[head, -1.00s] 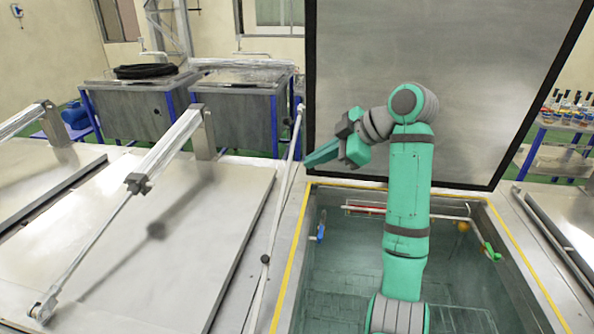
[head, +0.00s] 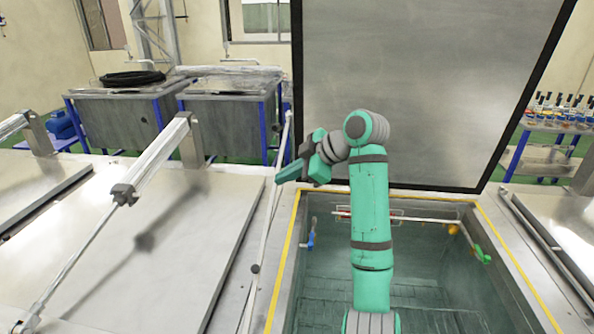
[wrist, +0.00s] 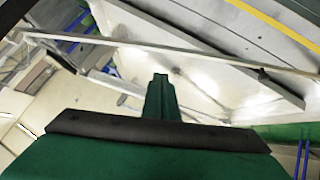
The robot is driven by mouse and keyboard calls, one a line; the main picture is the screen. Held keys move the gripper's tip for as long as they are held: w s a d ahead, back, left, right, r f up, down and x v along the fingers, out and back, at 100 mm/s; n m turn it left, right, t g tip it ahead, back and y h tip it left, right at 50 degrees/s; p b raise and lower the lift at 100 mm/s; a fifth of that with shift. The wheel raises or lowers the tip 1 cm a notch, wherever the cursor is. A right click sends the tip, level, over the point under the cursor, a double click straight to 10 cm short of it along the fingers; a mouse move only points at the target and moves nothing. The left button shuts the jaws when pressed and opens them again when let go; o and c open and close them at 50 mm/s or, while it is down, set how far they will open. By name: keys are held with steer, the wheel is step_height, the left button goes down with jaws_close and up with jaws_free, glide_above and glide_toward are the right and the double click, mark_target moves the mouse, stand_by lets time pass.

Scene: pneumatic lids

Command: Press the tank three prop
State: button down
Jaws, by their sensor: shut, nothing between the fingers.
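A thin pale prop rod (head: 268,222) with dark joints runs along the left side of the open tank (head: 293,262), up toward its raised lid (head: 390,90). I see no tank number, so I cannot confirm that this is tank three. My green gripper (head: 280,176) is shut and empty, pointing left, and its tips overlap the rod in the head view. In the wrist view, my gripper (wrist: 160,82) shows its fingers together, with the rod (wrist: 200,58) crossing just beyond them. I cannot tell whether they touch.
The tank holds water, a blue clip (head: 310,240), a green clip (head: 482,254) and an orange ball (head: 454,230). A closed lid (head: 190,240) with a metal cylinder (head: 155,160) lies to the left. A bottle rack (head: 560,110) stands at right.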

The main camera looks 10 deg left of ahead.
step_height(320, 180, down, 5)
steer(key=w+a, duration=0.1)
steer(key=w, duration=0.1)
steer(key=shift+w+a+f, duration=0.15)
steer(key=shift+a+f, duration=0.05)
steer(key=shift+a, duration=0.2)
steer(key=w+f, duration=0.1)
steer(key=f, duration=0.3)
steer(key=w+f, duration=0.2)
steer(key=f, duration=0.3)
steer(key=w+f, duration=0.1)
steer(key=f, duration=0.3)
steer(key=shift+w+f, duration=0.25)
steer(key=shift+w, duration=0.05)
steer(key=shift+r, duration=0.1)
steer(key=d+r, duration=0.7)
steer(key=r, duration=0.4)
